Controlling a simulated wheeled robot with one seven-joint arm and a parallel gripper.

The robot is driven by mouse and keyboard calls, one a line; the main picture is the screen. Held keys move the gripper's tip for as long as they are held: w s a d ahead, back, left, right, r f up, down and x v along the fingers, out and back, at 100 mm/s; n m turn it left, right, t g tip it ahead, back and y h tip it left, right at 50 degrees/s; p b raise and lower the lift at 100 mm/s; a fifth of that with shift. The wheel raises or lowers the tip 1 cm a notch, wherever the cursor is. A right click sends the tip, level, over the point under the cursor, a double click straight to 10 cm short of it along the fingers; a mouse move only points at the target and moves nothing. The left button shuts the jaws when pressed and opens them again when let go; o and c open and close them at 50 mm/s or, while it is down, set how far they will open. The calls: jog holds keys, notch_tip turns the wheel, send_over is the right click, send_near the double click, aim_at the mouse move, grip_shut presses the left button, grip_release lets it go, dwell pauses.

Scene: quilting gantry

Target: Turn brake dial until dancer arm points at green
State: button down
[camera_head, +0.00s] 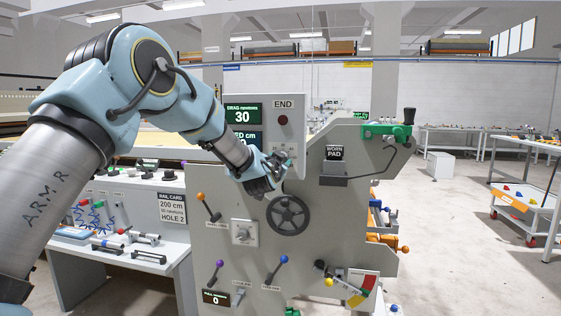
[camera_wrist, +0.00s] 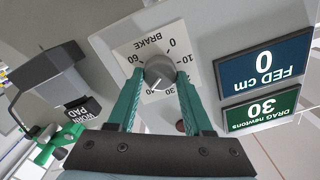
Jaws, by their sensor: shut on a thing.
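The brake dial (camera_wrist: 159,71) is a grey round knob on a white plate marked BRAKE, shown upside down in the wrist view. Its white mark points toward the 30 and 40 side of the scale. My gripper (camera_wrist: 160,80) has its two green fingers shut on the knob, one on each side. In the head view my gripper (camera_head: 276,166) is at the grey panel and hides the dial. The dancer arm (camera_head: 326,272), with a dark end, sits low on the machine beside a plate with red, yellow and green patches (camera_head: 362,288). Where it points is too small to tell.
The drag display (camera_head: 243,115) reads 30 newtons; the fed display (camera_wrist: 263,66) reads 0 cm. A dark handwheel (camera_head: 288,214) and several ball-ended levers sit below my gripper.

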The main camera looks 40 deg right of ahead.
jog(key=shift+c, duration=1.5)
grip_release()
jog(key=b+v, duration=0.3)
jog(key=v, duration=0.7)
jog(key=shift+s+a+b, duration=0.2)
jog(key=shift+a+b, duration=0.1)
jog(key=shift+a, duration=0.05)
